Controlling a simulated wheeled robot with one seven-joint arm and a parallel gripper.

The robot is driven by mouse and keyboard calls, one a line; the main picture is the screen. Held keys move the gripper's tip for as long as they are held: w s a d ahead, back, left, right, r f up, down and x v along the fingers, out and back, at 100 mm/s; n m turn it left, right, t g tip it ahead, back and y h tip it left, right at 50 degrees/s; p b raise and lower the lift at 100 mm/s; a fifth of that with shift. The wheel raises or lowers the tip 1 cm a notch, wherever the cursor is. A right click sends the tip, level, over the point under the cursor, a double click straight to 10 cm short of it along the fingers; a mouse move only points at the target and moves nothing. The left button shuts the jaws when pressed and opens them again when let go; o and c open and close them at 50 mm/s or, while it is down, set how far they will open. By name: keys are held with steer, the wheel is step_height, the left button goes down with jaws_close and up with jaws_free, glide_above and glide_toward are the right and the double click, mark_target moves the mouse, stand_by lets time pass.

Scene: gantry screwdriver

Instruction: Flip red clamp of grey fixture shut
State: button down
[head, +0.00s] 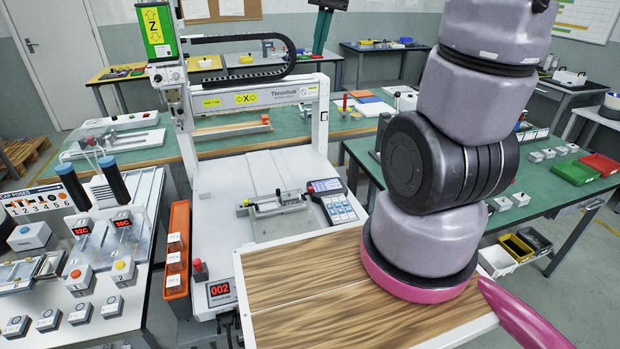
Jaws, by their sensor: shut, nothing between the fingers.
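The grey fixture (272,206) lies on the white bed of the gantry machine, in the middle of the head view. It looks like a low metal bar holder set above a grey plate. A small red part (308,187) shows at its right end, likely the red clamp. It is too small to tell surely whether it is up or down. My arm comes in at the right of the view, and its links fill much of that side.
A keypad box (336,204) stands right of the fixture. The gantry beam (258,94) spans behind and above it. An orange bin rack (177,250) and a counter reading 002 (219,291) stand left. A wood-topped surface (330,310) lies in front.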

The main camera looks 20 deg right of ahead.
steer(key=g, duration=0.2)
glide_above(308, 193)
steer(key=w+d, duration=0.2)
step_height(308, 193, down, 8)
steer(key=w+f+g, duration=0.2)
steer(key=w+f, duration=0.1)
steer(key=f, duration=0.9)
steer(key=w+d+f+g, duration=0.1)
steer(key=w+f, duration=0.3)
steer(key=f, duration=0.8)
steer(key=shift+w+d+f+n+g, duration=0.2)
steer(key=shift+f+n+g, duration=0.1)
steer(key=shift+n+g, duration=0.15)
steer(key=s+a+f, duration=0.1)
steer(key=s+f, duration=0.5)
steer(key=f, duration=0.3)
steer(key=shift+s+a+f, duration=0.15)
steer(key=shift+a+f, duration=0.15)
steer(key=shift+a, duration=0.05)
